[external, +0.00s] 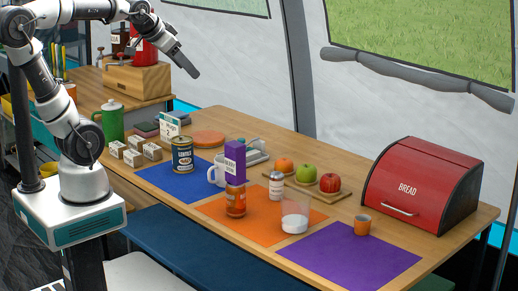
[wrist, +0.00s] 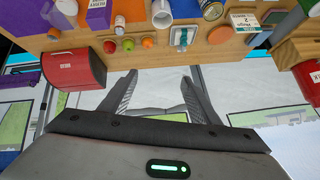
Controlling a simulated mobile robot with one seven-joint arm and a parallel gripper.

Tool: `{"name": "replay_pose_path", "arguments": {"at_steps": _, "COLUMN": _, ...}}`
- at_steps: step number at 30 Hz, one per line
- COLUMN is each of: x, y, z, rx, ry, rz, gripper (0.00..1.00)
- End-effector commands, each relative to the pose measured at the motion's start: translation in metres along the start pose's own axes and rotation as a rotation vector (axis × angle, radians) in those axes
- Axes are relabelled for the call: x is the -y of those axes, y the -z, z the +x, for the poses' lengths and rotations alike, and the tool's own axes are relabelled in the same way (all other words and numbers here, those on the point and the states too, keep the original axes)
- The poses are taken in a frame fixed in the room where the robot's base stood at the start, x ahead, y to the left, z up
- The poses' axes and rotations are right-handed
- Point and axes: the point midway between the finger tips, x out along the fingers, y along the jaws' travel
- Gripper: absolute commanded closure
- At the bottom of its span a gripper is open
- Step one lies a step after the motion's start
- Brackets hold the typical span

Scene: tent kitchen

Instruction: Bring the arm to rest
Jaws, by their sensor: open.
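My arm (external: 60,100) is raised at the left of the external view, its upper link reaching right over the far left part of the table. My gripper (external: 194,72) is high above the table's back edge, apart from everything on it. In the wrist view my gripper (wrist: 158,88) has its two fingers spread apart with nothing between them. The tent wall shows behind the fingers. The wooden table (external: 330,225) appears upside down at the top of the wrist view.
A red bread box (external: 420,185) stands at the right. Air around my gripper is clear.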

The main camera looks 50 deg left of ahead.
Motion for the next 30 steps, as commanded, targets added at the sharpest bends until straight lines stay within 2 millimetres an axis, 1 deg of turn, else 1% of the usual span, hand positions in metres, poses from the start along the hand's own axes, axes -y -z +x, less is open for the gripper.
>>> {"name": "replay_pose_path", "arguments": {"at_steps": 1, "x": -0.011, "y": -0.033, "z": 0.004, "rx": 0.042, "ry": -0.017, "rz": -0.040, "gripper": 0.44}}
{"name": "replay_pose_path", "arguments": {"at_steps": 2, "x": -0.017, "y": -0.049, "z": 0.005, "rx": 0.068, "ry": -0.027, "rz": -0.065, "gripper": 0.44}}
{"name": "replay_pose_path", "arguments": {"at_steps": 3, "x": -0.025, "y": -0.069, "z": 0.005, "rx": 0.103, "ry": -0.039, "rz": -0.096, "gripper": 0.44}}
{"name": "replay_pose_path", "arguments": {"at_steps": 5, "x": -0.036, "y": -0.098, "z": 0.005, "rx": 0.151, "ry": -0.055, "rz": -0.138, "gripper": 0.44}}
{"name": "replay_pose_path", "arguments": {"at_steps": 6, "x": -0.044, "y": -0.117, "z": 0.006, "rx": 0.183, "ry": -0.066, "rz": -0.165, "gripper": 0.44}}
{"name": "replay_pose_path", "arguments": {"at_steps": 8, "x": -0.054, "y": -0.144, "z": 0.006, "rx": 0.229, "ry": -0.078, "rz": -0.205, "gripper": 0.44}}
{"name": "replay_pose_path", "arguments": {"at_steps": 9, "x": -0.054, "y": -0.141, "z": -0.007, "rx": 0.246, "ry": -0.083, "rz": -0.220, "gripper": 0.44}}
{"name": "replay_pose_path", "arguments": {"at_steps": 10, "x": -0.049, "y": -0.124, "z": -0.022, "rx": 0.242, "ry": -0.082, "rz": -0.217, "gripper": 0.44}}
{"name": "replay_pose_path", "arguments": {"at_steps": 14, "x": -0.042, "y": -0.098, "z": -0.051, "rx": 0.242, "ry": -0.082, "rz": -0.214, "gripper": 0.44}}
{"name": "replay_pose_path", "arguments": {"at_steps": 17, "x": -0.035, "y": -0.075, "z": -0.076, "rx": 0.241, "ry": -0.082, "rz": -0.212, "gripper": 0.44}}
{"name": "replay_pose_path", "arguments": {"at_steps": 21, "x": -0.025, "y": -0.041, "z": -0.115, "rx": 0.240, "ry": -0.082, "rz": -0.211, "gripper": 0.44}}
{"name": "replay_pose_path", "arguments": {"at_steps": 25, "x": -0.019, "y": -0.018, "z": -0.141, "rx": 0.240, "ry": -0.081, "rz": -0.211, "gripper": 0.44}}
{"name": "replay_pose_path", "arguments": {"at_steps": 27, "x": -0.017, "y": -0.011, "z": -0.149, "rx": 0.240, "ry": -0.081, "rz": -0.211, "gripper": 0.44}}
{"name": "replay_pose_path", "arguments": {"at_steps": 30, "x": -0.016, "y": -0.007, "z": -0.153, "rx": 0.240, "ry": -0.081, "rz": -0.211, "gripper": 0.44}}
